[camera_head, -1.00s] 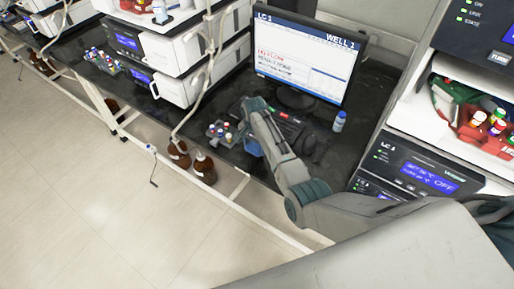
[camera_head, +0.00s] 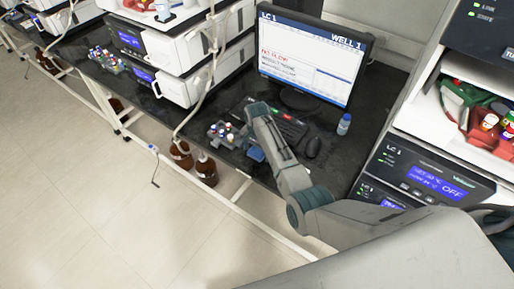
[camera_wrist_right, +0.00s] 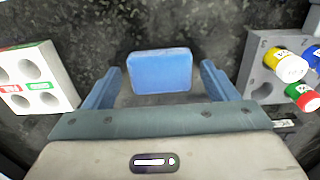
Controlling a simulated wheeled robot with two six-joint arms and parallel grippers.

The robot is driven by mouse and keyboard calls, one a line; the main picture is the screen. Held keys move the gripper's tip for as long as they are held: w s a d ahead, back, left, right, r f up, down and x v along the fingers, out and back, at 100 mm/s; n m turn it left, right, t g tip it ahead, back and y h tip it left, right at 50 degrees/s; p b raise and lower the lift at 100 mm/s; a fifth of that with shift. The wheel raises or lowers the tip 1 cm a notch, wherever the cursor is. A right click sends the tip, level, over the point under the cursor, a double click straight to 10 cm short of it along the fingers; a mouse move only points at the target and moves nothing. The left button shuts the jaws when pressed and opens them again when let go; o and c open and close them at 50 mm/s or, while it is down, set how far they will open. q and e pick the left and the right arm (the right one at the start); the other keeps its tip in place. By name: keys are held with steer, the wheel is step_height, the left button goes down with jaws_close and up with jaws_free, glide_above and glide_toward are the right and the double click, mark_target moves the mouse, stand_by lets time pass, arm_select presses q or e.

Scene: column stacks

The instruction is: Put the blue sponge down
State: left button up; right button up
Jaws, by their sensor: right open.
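The blue sponge (camera_wrist_right: 160,72) lies on the dark bench top, between and just beyond the fingers of my right gripper (camera_wrist_right: 160,84) in the right wrist view. The fingers are spread wide, with a gap on each side of the sponge. In the head view a small part of the sponge (camera_head: 256,154) shows beside my right gripper (camera_head: 247,137), whose fingers are mostly hidden by the arm. My left gripper is not in view.
A vial rack (camera_wrist_right: 262,75) with coloured caps stands to the right of the sponge in the wrist view; a white block with holes (camera_wrist_right: 35,80) stands left. Brown bottles (camera_head: 206,170) stand below the bench edge.

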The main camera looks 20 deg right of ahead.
mark_target(257, 152)
step_height(257, 152, up, 12)
steer(key=b, duration=0.2)
steer(key=shift+r, duration=0.2)
stand_by(0.4)
